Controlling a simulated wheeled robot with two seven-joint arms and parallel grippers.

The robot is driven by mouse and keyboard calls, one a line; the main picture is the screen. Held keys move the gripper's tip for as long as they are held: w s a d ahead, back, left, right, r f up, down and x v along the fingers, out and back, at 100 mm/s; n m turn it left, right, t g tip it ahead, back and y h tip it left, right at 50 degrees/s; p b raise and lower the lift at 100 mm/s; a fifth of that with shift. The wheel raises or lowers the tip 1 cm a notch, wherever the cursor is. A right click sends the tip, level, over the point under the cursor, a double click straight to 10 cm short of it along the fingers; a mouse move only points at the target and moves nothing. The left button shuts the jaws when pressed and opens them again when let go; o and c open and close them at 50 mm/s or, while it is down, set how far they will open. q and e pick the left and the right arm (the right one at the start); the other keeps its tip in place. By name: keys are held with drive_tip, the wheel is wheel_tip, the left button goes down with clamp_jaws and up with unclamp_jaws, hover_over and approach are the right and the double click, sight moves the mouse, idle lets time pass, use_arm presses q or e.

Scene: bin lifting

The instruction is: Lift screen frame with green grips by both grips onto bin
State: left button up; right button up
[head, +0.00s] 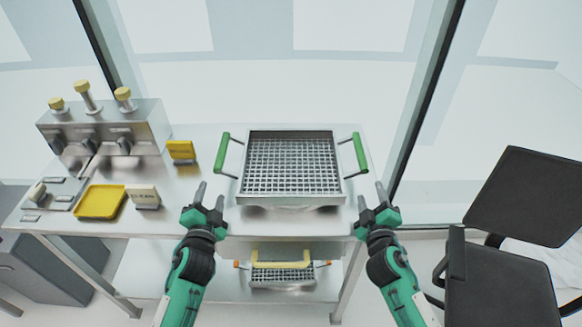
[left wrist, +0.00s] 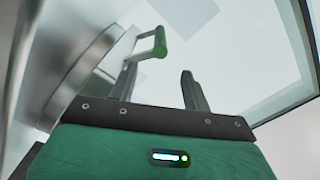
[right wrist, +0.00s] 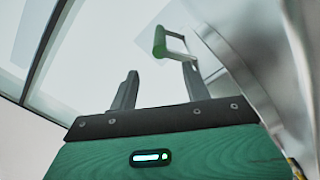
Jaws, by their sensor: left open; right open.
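The screen frame (head: 290,200) is a square metal tray with a mesh floor, level on the metal table. Its left green grip (head: 222,155) and right green grip (head: 360,153) stick out on wire handles. My left gripper (head: 210,197) is open and empty, in front of the left grip and apart from it. My right gripper (head: 370,193) is open and empty, in front of the right grip. Each grip also shows beyond the open fingers in the left wrist view (left wrist: 160,42) and right wrist view (right wrist: 159,42). I cannot make out a separate bin; a shiny curved surface shows under the frame's front edge.
A second screen (head: 283,275) with a yellow handle and orange ends sits on the lower shelf. A metal unit with yellow knobs (head: 105,130), a yellow tray (head: 101,202) and small signs stand at left. A black chair (head: 500,285) is at right.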

sight(220, 162)
use_arm(q)
drive_tip(key=w, duration=1.3)
use_arm(e)
drive_tip(key=w, duration=1.3)
use_arm(q)
drive_tip(key=shift+c, duration=0.2)
use_arm(e)
drive_tip(key=shift+s, duration=0.1)
drive_tip(key=shift+c, duration=0.2)
use_arm(q)
clamp_jaws()
use_arm(e)
clamp_jaws()
use_arm(q)
drive_tip(key=shift+r, duration=0.15)
use_arm(e)
drive_tip(key=shift+r, duration=0.15)
